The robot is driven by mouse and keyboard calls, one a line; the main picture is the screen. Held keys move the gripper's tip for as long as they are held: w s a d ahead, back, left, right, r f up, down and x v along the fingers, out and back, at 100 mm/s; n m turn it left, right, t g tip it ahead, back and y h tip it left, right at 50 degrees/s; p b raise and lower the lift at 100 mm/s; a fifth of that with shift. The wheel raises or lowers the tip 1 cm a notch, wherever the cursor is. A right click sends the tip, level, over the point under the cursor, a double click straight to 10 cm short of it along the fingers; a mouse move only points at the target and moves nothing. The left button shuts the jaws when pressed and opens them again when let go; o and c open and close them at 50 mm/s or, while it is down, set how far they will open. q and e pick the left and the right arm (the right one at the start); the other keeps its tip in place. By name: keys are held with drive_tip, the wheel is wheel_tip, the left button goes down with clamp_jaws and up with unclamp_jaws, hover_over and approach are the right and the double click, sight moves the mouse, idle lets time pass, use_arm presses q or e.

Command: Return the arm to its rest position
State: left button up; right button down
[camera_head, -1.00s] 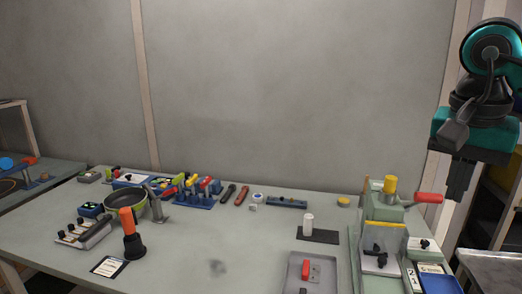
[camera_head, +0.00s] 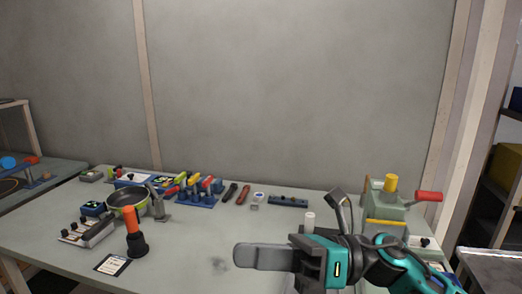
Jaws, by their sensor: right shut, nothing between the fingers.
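My right gripper (camera_head: 240,256) is in the lower right of the head view, with its arm coming in from the bottom right. Its grey fingers are together, point left and hold nothing. It appears above the front part of the table, and I cannot tell its exact height. My left gripper is not in view.
The grey table (camera_head: 190,262) holds a pan (camera_head: 128,199), an orange-handled tool (camera_head: 132,220), a blue rack of tools (camera_head: 196,199) and a green press with a red handle (camera_head: 385,205). My right arm hides the table's front right. The middle is fairly clear.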

drive_tip(key=w+d+f+m+t+h, duration=0.35)
drive_tip(key=f+m+t, duration=0.25)
drive_tip(key=m+t, duration=0.65)
drive_tip(key=w+d+f+m+t+h, duration=0.3)
drive_tip(key=d+f+m+t+h, duration=0.25)
drive_tip(key=m, duration=1.25)
drive_tip(key=s+d+f+m+g+h, duration=0.1)
drive_tip(key=s+d+f+m+h, duration=0.2)
drive_tip(key=f, duration=0.5)
drive_tip(key=s+d+f+m+g+h, duration=0.2)
drive_tip(key=s+d+f+m+h, duration=0.1)
drive_tip(key=s+f+m, duration=0.3)
drive_tip(key=s+d+f+m+g+h, duration=0.1)
drive_tip(key=s+f+m, duration=0.4)
drive_tip(key=f, duration=0.6)
drive_tip(key=d+m+h, duration=0.1)
drive_tip(key=d+m, duration=0.1)
drive_tip(key=shift+d+m+g+h, duration=0.2)
drive_tip(key=shift+m+g+h, duration=0.15)
drive_tip(key=shift+g+h, duration=0.05)
drive_tip(key=shift+f, duration=0.1)
